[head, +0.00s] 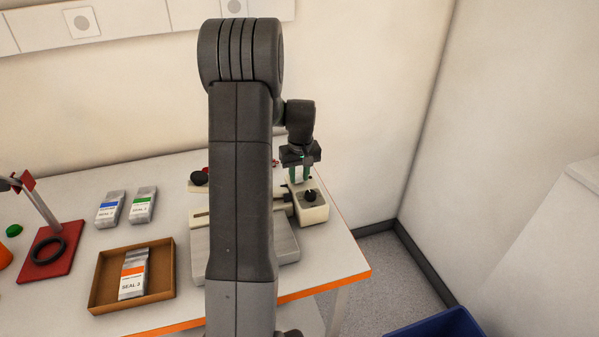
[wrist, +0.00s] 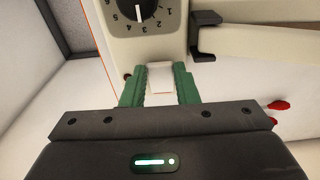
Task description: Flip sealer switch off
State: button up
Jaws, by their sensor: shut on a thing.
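The sealer is a pale machine on the table, partly hidden behind my arm in the head view. Its cream end housing (head: 316,212) carries a black dial, and its flat grey base (head: 287,243) shows in front. My gripper (head: 299,174) points down at the back of that housing. In the wrist view the green fingers of my gripper (wrist: 160,88) are closed on a small pale block, seemingly the sealer switch (wrist: 160,77), beside the housing. The dial (wrist: 139,11) with printed numbers is just beyond the fingertips. The switch's on or off position cannot be told.
A cardboard tray (head: 100,283) holding an orange-labelled pouch is at the front left. Blue-labelled (head: 109,209) and green-labelled (head: 142,205) pouches lie behind it. A red-based stand (head: 66,260) is farther left. A blue bin (head: 440,325) stands on the floor at right.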

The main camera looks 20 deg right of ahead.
jog(key=shift+c, duration=0.2)
jog(key=o, duration=1)
jog(key=shift+r, duration=0.1)
notch_tip(320, 180, up, 14)
jog(key=s+b, duration=0.1)
jog(key=b, duration=0.1)
jog(key=shift+s+f, duration=0.15)
jog(key=shift+f, duration=0.05)
